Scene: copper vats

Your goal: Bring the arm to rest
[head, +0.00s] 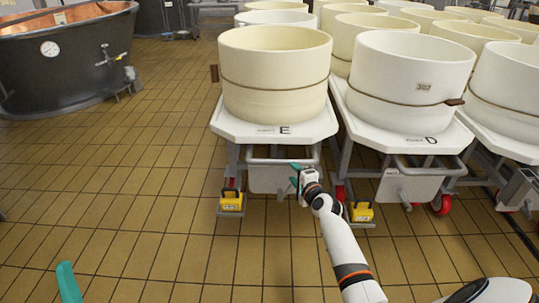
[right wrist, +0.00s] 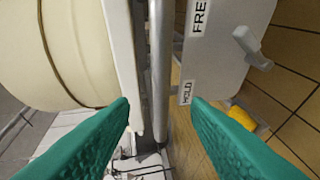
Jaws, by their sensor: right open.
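My right arm (head: 345,250) reaches forward from the lower right in the head view. Its right gripper (head: 296,178) is at the front of the cart marked E (head: 232,125), below the cart's white top. In the right wrist view the two teal fingers are spread wide. A grey metal bar (right wrist: 160,70) and the white top's edge (right wrist: 122,60) show in the gap between them; I cannot tell whether the fingers touch either. No object is held. Of my left gripper (head: 68,283) only a teal fingertip shows at the lower left, so its opening is hidden.
A cream vat (head: 275,100) stands on cart E. Cart D (head: 405,138) with another vat (head: 408,75) is close on the right, and several more vats stand behind. Yellow pedals (head: 231,201) sit low by the wheels. A copper vat (head: 70,60) is far left. Tiled floor at left is clear.

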